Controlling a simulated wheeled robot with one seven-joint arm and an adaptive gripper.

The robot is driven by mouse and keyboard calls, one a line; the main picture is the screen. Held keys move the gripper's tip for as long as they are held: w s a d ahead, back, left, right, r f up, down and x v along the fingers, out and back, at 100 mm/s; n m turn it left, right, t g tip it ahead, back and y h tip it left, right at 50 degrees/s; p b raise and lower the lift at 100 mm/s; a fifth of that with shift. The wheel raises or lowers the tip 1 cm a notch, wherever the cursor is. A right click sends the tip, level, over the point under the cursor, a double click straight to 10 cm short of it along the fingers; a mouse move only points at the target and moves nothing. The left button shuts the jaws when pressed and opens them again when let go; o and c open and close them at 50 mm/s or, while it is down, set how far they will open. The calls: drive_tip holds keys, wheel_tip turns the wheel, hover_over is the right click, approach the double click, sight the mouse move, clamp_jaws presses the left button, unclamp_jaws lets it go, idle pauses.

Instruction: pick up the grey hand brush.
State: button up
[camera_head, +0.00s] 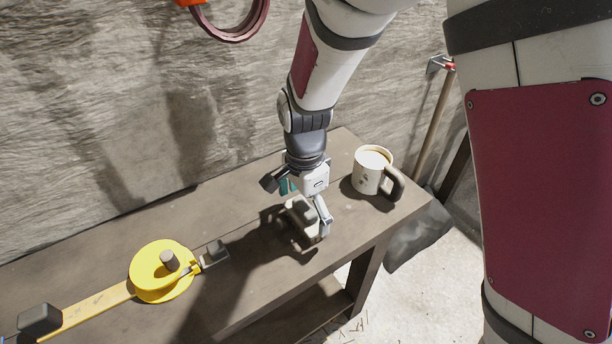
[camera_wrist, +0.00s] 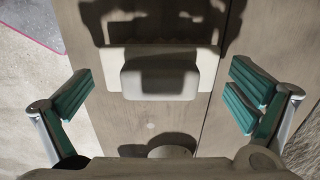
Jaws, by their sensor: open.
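The grey hand brush (camera_wrist: 160,78) lies on the wooden bench (camera_wrist: 150,130). In the wrist view it shows as a pale wide body with a greyer raised block on it, between my fingers. In the head view the brush (camera_head: 301,211) shows directly under my gripper (camera_head: 305,206), partly hidden by it. My gripper is open, with its teal finger pads apart on either side of the brush in the wrist view (camera_wrist: 160,95). Clear gaps show between both pads and the brush in that view. The gripper holds nothing.
A filled mug (camera_head: 368,172) with a dark handle stands right of my gripper. A yellow disc-shaped tool (camera_head: 150,278) with a long yellow strip lies on the left of the bench. The wall (camera_head: 80,120) is behind. Bench surface between brush and yellow tool is clear.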

drive_tip(key=shift+f, duration=0.9)
drive_tip(key=shift+c, duration=0.2)
drive_tip(key=c, duration=0.9)
drive_tip(key=shift+r, duration=0.1)
drive_tip(key=shift+r, duration=0.5)
drive_tip(key=r, duration=0.2)
drive_tip(key=shift+s+r+p, duration=0.35)
drive_tip(key=shift+s+p, duration=0.05)
drive_tip(key=s+d, duration=0.1)
drive_tip(key=s, duration=0.4)
drive_tip(key=s+d+p, duration=0.1)
drive_tip(key=s+d, duration=0.1)
drive_tip(key=s, duration=0.2)
drive_tip(key=s+d+r+p, duration=0.1)
drive_tip(key=s, duration=0.4)
drive_tip(key=shift+s+d+r, duration=0.1)
drive_tip(key=shift+s+d, duration=0.05)
drive_tip(key=shift+s, duration=0.15)
